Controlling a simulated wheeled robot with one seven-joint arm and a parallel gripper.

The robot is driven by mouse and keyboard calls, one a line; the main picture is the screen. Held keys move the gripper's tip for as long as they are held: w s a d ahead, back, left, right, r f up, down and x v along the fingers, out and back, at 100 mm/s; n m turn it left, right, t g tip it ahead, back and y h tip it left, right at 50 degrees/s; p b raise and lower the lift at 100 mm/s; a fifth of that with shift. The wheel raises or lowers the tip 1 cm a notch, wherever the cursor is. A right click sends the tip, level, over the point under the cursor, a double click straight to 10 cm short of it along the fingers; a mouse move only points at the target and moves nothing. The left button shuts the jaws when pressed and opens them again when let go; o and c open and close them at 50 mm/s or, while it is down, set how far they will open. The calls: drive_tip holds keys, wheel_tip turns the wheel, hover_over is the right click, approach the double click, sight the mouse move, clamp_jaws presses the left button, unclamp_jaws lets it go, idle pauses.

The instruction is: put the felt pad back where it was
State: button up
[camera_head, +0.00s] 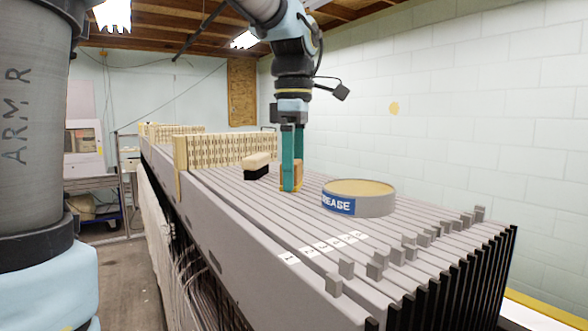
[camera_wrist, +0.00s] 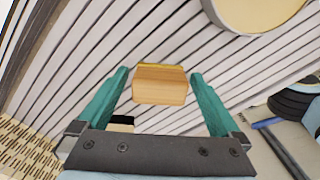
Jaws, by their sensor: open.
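A light-brown wooden block (camera_wrist: 159,88) with a yellow strip along its far edge sits on the grey slatted top (camera_head: 235,190); I cannot tell for sure whether it is the felt pad. My gripper (camera_wrist: 160,73) points down over it, with teal fingers on either side and visible gaps between them and the block. In the head view my gripper (camera_head: 292,189) is low at the slats, and its fingers partly hide the block. The gripper is open and holds nothing.
A round tin marked GREASE (camera_head: 372,206) stands right of my gripper. A black-and-cream brush (camera_head: 256,170) lies to its left, before a patterned cream row (camera_head: 230,150). Small grey upright tabs (camera_head: 375,271) and numbered white labels (camera_head: 310,251) are near the front.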

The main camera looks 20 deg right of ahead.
drive_tip(key=shift+r, duration=0.1)
wheel_tip(320, 180, up, 12)
drive_tip(key=b, duration=0.1)
idle(0.4)
